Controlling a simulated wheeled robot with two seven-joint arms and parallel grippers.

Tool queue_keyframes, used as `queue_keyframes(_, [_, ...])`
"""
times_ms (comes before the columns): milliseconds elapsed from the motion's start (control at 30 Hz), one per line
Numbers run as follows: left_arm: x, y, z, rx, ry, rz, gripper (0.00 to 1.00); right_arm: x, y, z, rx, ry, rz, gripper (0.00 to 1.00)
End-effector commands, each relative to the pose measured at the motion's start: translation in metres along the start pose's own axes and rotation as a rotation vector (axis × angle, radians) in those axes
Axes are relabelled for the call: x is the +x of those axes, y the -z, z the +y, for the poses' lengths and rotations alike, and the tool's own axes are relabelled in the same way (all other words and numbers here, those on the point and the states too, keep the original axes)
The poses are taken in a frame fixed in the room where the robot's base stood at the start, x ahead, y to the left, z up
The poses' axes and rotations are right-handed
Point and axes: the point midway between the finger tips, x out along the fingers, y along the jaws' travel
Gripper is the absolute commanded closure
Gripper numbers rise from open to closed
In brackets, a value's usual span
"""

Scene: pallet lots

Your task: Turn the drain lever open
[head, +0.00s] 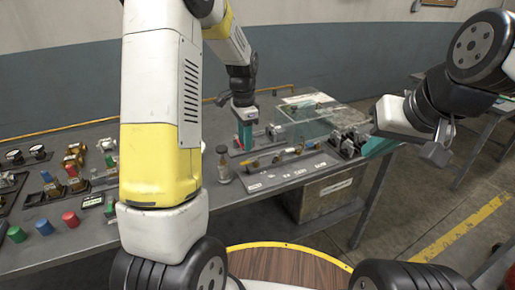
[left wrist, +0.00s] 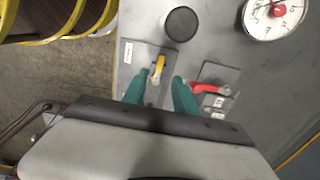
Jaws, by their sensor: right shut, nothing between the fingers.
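A yellow lever (left wrist: 158,66) on a small labelled plate points up in the left wrist view, just beyond and between my left fingertips. A red lever (left wrist: 208,88) on another plate lies sideways to the right of my right-hand finger. The labels are too small to read, so I cannot tell which is the drain lever. My left gripper (left wrist: 158,88) is open with teal fingers apart and nothing between them. In the head view, it points down over the bench (head: 243,138). My right gripper (head: 376,148) is shut and empty, off the bench's right end.
A dial gauge (left wrist: 277,14) and a dark round knob (left wrist: 180,24) are near the levers. A clear tank (head: 305,122) stands behind the panel. A small bottle (head: 223,168) stands left of the panel. Coloured parts (head: 70,218) crowd the bench's left side.

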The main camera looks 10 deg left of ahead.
Motion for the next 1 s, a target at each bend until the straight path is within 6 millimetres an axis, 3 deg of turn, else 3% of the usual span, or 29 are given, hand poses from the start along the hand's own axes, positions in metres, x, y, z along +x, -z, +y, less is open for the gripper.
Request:
queue_keyframes(400, [0.061,0.0,0.001,-0.002,-0.002,0.0,0.66,0.0,0.0,0.0,0.0,0.0,0.0,1.0])
queue_keyframes(767, [0.069,0.0,0.001,-0.003,0.0,0.002,0.66,0.0,0.0,0.0,0.0,0.0,0.0,1.0])
queue_keyframes(800, [0.069,0.0,0.001,-0.003,0.0,0.002,0.68,0.0,0.0,0.0,0.0,0.0,0.0,1.0])
queue_keyframes(967, [0.069,0.0,0.001,-0.003,0.0,0.002,0.99,0.0,0.0,0.0,0.0,0.0,0.0,1.0])
queue_keyframes(1000, [0.069,0.0,0.001,-0.003,0.0,0.002,1.0,0.0,0.0,0.0,0.0,0.0,0.0,1.0])
